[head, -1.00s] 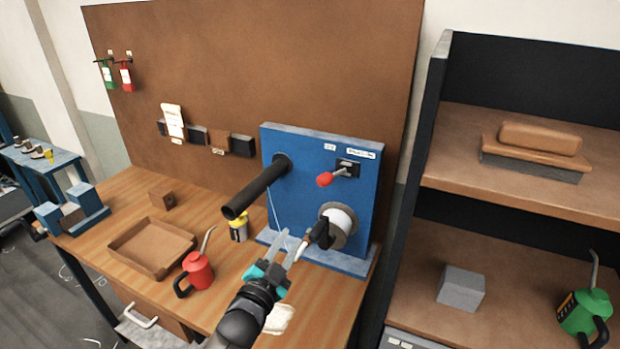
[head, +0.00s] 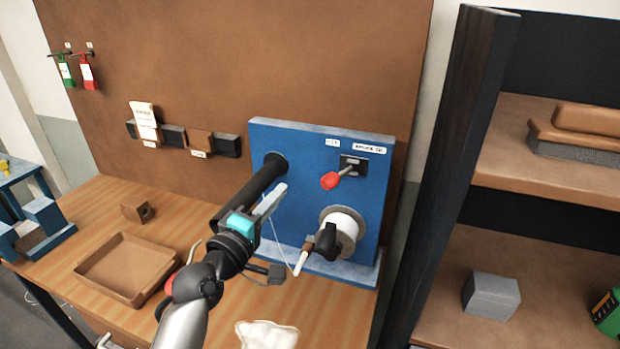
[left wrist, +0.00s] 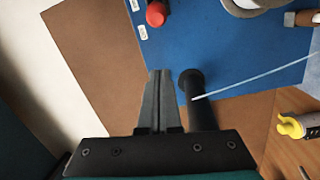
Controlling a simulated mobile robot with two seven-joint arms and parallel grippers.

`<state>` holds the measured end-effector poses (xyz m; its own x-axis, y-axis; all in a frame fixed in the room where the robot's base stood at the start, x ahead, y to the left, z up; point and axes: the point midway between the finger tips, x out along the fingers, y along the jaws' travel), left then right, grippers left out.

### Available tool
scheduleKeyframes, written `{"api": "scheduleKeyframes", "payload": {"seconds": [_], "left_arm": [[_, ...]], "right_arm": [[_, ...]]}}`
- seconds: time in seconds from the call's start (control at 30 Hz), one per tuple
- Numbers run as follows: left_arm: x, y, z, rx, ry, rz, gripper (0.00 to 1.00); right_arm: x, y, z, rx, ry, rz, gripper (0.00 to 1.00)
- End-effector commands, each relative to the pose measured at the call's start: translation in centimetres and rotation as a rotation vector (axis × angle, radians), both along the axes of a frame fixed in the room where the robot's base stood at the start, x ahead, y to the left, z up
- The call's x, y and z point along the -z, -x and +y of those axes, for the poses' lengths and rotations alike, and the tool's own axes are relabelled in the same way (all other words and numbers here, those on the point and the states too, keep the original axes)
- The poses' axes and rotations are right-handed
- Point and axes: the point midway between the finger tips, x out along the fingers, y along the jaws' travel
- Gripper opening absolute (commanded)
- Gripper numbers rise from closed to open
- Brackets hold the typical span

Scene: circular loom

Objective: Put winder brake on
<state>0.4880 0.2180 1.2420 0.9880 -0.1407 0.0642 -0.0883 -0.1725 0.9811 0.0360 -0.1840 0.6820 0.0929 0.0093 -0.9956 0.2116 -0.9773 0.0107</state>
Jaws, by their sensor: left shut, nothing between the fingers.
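The brake lever (head: 330,180) has a red knob and a black plate on the upper part of the blue winder panel (head: 300,140). Its knob hangs to the lower left of the plate. In the left wrist view the red knob (left wrist: 156,13) shows at the top. My left gripper (head: 284,189) is shut and empty, pointing at the panel. It is left of the knob and apart from it, in front of the thick black tube (head: 232,208). In the left wrist view its closed fingers (left wrist: 158,75) point toward the panel, beside the tube. My right gripper is not in view.
A white spool (head: 343,226) with a black crank handle sits below the lever. A thread runs past the tube. A brown tray (head: 110,292), a small brown block (head: 137,212) and a white cloth (head: 268,335) lie on the bench. A dark shelf unit (head: 470,130) stands at the right.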

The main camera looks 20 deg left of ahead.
Motion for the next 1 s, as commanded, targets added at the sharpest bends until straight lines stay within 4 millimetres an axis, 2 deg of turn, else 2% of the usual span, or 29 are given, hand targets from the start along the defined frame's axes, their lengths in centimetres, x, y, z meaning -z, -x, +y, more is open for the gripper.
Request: {"api": "scheduleKeyframes", "payload": {"seconds": [0.33,0.47,1.0], "left_arm": [[0.0,-0.1,0.0,0.000,0.002,-0.001,0.00],[-0.1,-0.9,-0.1,-0.001,0.001,-0.001,0.00],[-0.7,-8.8,-1.2,-0.001,0.000,-0.002,0.00]], "right_arm": [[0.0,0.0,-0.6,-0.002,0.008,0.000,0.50],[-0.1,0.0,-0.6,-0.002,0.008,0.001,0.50],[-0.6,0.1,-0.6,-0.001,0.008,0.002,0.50]]}}
